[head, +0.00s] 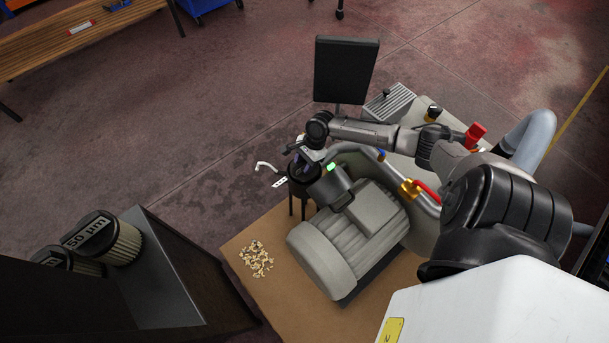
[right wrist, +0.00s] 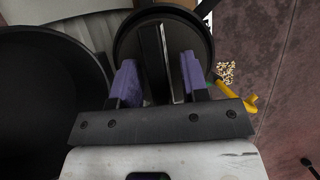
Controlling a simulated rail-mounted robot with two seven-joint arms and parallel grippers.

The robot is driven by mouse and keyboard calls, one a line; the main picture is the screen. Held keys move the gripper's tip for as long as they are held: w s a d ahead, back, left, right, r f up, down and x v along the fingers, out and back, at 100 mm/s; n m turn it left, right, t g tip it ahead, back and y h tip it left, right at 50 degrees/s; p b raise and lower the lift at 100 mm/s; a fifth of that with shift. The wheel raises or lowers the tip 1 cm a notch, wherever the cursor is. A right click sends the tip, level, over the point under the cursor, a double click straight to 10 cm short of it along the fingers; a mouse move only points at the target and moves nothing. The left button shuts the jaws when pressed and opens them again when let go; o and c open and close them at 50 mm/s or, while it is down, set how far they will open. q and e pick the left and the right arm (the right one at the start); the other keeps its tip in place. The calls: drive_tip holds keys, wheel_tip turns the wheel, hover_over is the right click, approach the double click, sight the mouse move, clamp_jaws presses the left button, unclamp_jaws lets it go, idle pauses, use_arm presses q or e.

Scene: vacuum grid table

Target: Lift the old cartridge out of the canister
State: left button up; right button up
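The dark canister (head: 302,188) stands on legs beside the grey motor in the head view. Its round black rim (right wrist: 204,28) shows at the top of the right wrist view. Inside that rim is a dark upright bar (right wrist: 150,60) with a bright metal strip beside it, apparently part of the old cartridge; the cartridge body is hidden. My right gripper (right wrist: 160,80) reaches into the canister mouth with its two purple fingers apart, one on each side of the bar. A firm grip is not visible. In the head view my right gripper (head: 303,160) is small and partly hidden. My left gripper is out of view.
Pale filter cartridges, one marked 50 µm (head: 124,242), stand on a dark cabinet (head: 185,262) at left. A motor (head: 345,235), dark screen (head: 345,70) and pipes crowd the canister. Pale chips (head: 256,260) lie on the brown board. A large black round opening (right wrist: 45,95) adjoins the gripper.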

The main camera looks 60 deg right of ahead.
clamp_jaws()
drive_tip(key=shift+r, duration=0.2)
idle(0.5)
